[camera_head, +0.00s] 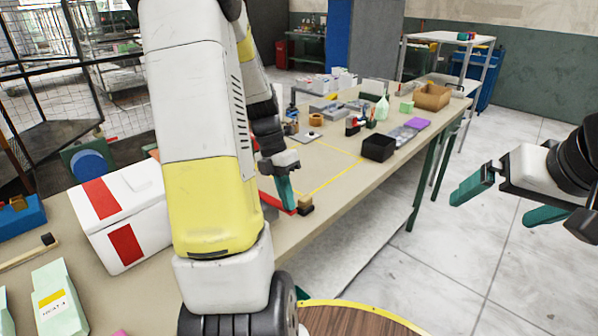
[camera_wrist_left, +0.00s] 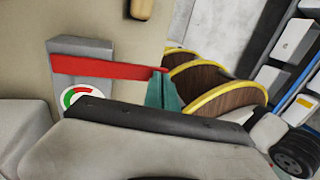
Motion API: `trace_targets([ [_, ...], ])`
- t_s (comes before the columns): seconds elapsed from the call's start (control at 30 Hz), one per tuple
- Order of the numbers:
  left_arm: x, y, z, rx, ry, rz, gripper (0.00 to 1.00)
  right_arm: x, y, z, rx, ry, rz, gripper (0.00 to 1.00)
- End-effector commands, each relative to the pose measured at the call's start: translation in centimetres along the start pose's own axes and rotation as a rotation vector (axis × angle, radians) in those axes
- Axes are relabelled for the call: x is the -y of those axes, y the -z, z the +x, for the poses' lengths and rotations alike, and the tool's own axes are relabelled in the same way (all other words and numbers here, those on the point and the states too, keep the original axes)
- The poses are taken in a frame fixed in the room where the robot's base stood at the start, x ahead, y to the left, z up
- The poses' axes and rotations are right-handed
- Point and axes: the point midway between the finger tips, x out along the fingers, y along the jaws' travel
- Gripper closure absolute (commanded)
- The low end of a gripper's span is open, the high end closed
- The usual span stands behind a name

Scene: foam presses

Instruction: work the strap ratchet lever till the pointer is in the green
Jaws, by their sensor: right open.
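A red bar (camera_head: 277,201), seemingly the ratchet lever, lies low at the bench's near edge, partly hidden by my left arm. In the left wrist view the red bar (camera_wrist_left: 110,69) runs across a grey housing (camera_wrist_left: 82,46). A round white gauge (camera_wrist_left: 77,95) with green and red arcs sits below it; its lower part is hidden and I cannot make out the pointer. My left gripper (camera_head: 286,195) points down by the bar's end; its teal fingertips (camera_wrist_left: 163,88) are at that end, contact unclear. My right gripper (camera_head: 508,203) is open and empty, off the bench's right side.
A white box with red patches (camera_head: 125,215) stands left of my left arm. A black bin (camera_head: 379,147), a cardboard box (camera_head: 432,97) and several small items stand farther along the bench (camera_head: 345,205). The yellow-outlined bench area beyond the left gripper is mostly clear.

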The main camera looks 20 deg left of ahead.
Motion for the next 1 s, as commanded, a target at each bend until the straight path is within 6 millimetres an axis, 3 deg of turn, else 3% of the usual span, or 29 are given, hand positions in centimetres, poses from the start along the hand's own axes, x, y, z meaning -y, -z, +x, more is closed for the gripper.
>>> trace_targets([
  [1.0, 0.6, 0.0, -1.5, -0.001, 0.002, -0.001, 1.0, 0.0, 0.0, 0.0, 0.0, 0.0, 0.0, 0.0],
])
